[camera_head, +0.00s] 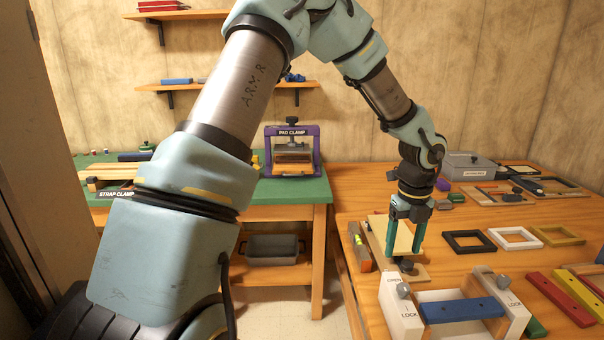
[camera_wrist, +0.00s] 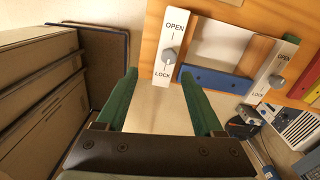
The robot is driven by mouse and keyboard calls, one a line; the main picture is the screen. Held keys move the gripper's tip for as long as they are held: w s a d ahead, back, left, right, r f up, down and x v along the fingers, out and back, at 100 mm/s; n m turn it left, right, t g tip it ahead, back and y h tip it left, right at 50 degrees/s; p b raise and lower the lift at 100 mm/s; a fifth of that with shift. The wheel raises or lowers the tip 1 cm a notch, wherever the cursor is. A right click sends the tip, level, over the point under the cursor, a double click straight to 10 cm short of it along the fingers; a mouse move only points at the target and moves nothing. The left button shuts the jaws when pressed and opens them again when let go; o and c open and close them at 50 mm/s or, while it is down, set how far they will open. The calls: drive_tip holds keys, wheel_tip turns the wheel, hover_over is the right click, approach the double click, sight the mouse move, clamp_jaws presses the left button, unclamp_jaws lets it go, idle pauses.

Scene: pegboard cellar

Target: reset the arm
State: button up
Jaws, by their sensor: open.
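My gripper (camera_head: 404,238) hangs from my arm over the left part of the wooden bench, its two green fingers pointing down. In the wrist view the fingers (camera_wrist: 160,92) stand apart with nothing clearly held between them. In the head view a pale yellow panel (camera_head: 402,232) shows between and behind the fingers; I cannot tell whether they touch it. My arm is bent, rising from the lower left and coming down at the right.
A locking frame with white OPEN/LOCK ends (camera_head: 400,308) and a blue bar (camera_head: 462,309) stands at the bench front. Black (camera_head: 468,242), white and yellow frames and coloured bars (camera_head: 560,298) lie right. A purple pad clamp (camera_head: 292,150) stands on the green bench behind.

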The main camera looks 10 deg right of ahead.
drive_tip(key=w+a+r+n, duration=0.2)
drive_tip(key=a+n, duration=0.6)
drive_tip(key=a, duration=0.1)
drive_tip(key=w+a+r+n, duration=0.1)
drive_tip(key=a+r+n, duration=0.1)
drive_tip(key=a+n, duration=0.65)
drive_tip(key=s+a+r+n, duration=0.1)
drive_tip(key=s+a+n, duration=0.1)
drive_tip(key=a+n, duration=0.7)
drive_tip(key=s+a+r+n+t, duration=0.1)
drive_tip(key=s+a+n, duration=0.2)
drive_tip(key=a+n, duration=0.5)
drive_tip(key=shift+a+r+n+t, duration=0.3)
drive_tip(key=shift+a+n, duration=0.05)
drive_tip(key=shift+a, duration=0.05)
